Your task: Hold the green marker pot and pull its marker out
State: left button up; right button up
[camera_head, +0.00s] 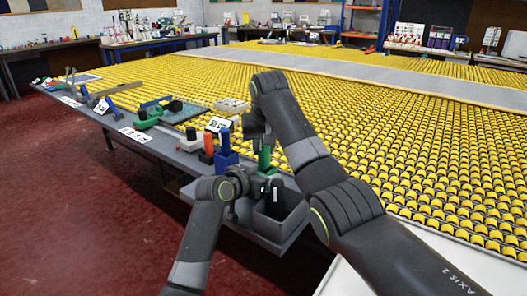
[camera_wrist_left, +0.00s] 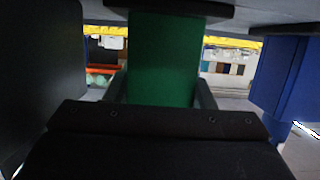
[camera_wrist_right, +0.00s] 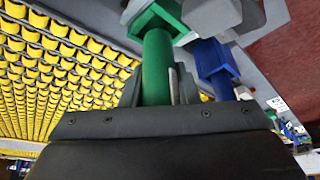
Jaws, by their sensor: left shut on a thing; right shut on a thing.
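The green marker pot (camera_wrist_left: 163,60) fills the middle of the left wrist view, between the fingers of my left gripper (camera_wrist_left: 160,90). My left gripper is shut on the pot, low at the table's edge in the head view (camera_head: 262,186). The green marker (camera_wrist_right: 156,65) is a round upright stick above the square green pot, which also shows in the right wrist view (camera_wrist_right: 155,18). My right gripper (camera_wrist_right: 158,98) is shut on the marker from above. In the head view the marker (camera_head: 265,158) shows just under my right gripper; its lower end is hidden.
A blue pot (camera_head: 225,156) with a blue marker stands close to the left of the green one, and an orange item (camera_head: 208,143) stands beyond it. Yellow rollers (camera_head: 400,130) spread to the right.

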jog(key=shift+r, duration=2.65)
pick_arm(q)
jog(key=o, duration=1.2)
